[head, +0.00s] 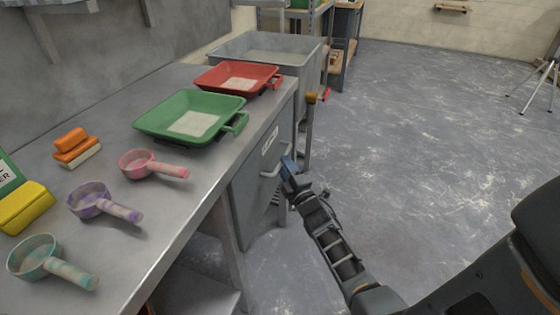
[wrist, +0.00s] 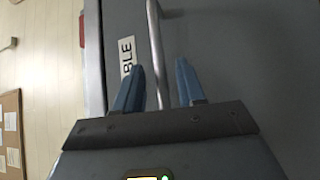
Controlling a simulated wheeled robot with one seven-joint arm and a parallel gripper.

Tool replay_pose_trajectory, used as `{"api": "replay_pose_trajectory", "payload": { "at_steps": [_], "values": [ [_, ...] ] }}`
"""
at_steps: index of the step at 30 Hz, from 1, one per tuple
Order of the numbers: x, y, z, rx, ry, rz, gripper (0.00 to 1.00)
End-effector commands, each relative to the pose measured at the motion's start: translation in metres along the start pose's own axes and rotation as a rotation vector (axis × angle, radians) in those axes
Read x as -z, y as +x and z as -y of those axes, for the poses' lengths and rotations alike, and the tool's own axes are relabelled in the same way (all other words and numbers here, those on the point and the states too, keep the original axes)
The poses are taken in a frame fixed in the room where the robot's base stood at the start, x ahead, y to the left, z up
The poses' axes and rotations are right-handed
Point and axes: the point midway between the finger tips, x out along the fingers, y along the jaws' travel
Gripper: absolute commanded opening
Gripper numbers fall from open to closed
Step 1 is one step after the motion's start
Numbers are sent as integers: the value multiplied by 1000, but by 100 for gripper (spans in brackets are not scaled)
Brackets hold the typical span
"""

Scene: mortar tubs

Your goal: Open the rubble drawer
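The rubble drawer (head: 250,205) is a grey front under the metal bench, and it looks shut. Its white label (head: 270,140) also shows in the wrist view (wrist: 127,54), where the letters "BLE" can be read. A pale bar handle (head: 269,174) crosses the drawer front. My gripper (head: 287,164) is at the right end of this handle in the head view. In the wrist view my gripper (wrist: 159,65) has its two blue fingers apart, with the handle (wrist: 154,40) running between them. I see gaps between the bar and both fingers.
On the bench (head: 150,225) stand a green tub (head: 160,119), a red tub (head: 215,80), several scoops and sponges. A grey bin (head: 250,47) and a wooden-handled tool (head: 309,120) stand beyond the drawer. The floor (head: 430,130) right of the bench is mostly clear.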

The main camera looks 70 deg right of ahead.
Motion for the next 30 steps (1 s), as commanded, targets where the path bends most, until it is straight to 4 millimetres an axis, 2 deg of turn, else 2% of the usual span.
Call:
{"api": "replay_pose_trajectory", "payload": {
  "at_steps": [3, 7, 18, 30],
  "values": [
    [0, 18, 1, -1, -1, -2, 39],
    [0, 30, 1, 0, 0, -1, 39],
    [0, 35, 0, 1, 1, -1, 39],
    [1, 35, 0, 1, 2, -1, 1]
  ]
}}
